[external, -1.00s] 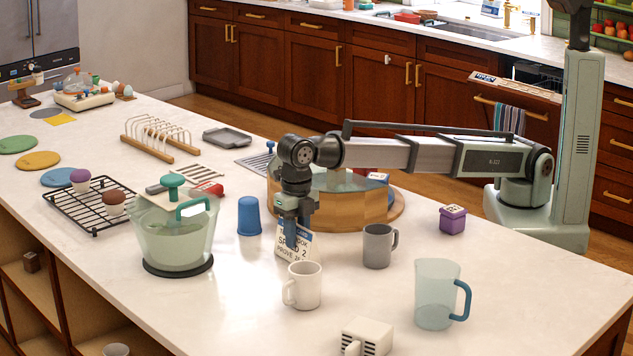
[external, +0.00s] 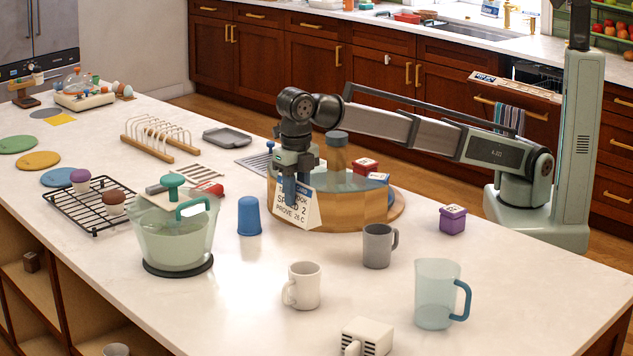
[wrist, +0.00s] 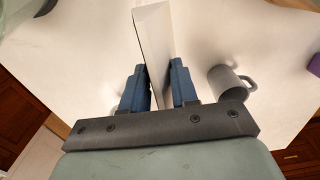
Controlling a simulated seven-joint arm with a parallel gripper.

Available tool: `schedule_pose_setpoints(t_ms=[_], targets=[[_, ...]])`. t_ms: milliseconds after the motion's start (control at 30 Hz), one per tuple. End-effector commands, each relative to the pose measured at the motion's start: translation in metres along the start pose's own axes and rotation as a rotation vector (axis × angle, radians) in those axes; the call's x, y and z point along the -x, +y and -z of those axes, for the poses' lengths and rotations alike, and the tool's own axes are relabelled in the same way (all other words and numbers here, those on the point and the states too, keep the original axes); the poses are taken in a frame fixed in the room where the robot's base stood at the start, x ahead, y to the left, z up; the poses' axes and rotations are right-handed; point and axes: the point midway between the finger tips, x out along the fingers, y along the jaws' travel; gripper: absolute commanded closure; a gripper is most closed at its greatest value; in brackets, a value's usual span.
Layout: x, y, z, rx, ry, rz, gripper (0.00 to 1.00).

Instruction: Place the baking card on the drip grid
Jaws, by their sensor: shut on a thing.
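The baking card (external: 298,212) is a white folded tent card with a blue top and printed text, "SPEED 2" and "PROVE 26 C". My gripper (external: 292,187) is shut on its top edge and holds it above the counter, in front of the wooden-sided round tub in the external view. In the wrist view the card (wrist: 153,38) stands between the two blue fingers of my gripper (wrist: 159,88).
The wooden-sided tub (external: 345,208) stands close to the card. A blue cup (external: 249,216), a grey mug (external: 377,246), a white mug (external: 305,285) and a clear mixing bowl (external: 175,240) stand nearby. A toast rack (external: 160,138) and grey tray (external: 227,138) lie farther back.

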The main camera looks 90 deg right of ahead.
Motion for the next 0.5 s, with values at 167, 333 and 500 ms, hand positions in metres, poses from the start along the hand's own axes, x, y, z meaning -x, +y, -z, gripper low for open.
schedule_pose_setpoints(t_ms=[167, 333, 500], targets=[[0.030, 0.002, 0.000, 0.000, 0.000, -0.003, 1.00], [0.052, -0.001, -0.009, -0.017, 0.000, -0.001, 1.00], [0.051, -0.007, -0.043, -0.097, 0.000, 0.000, 1.00]])
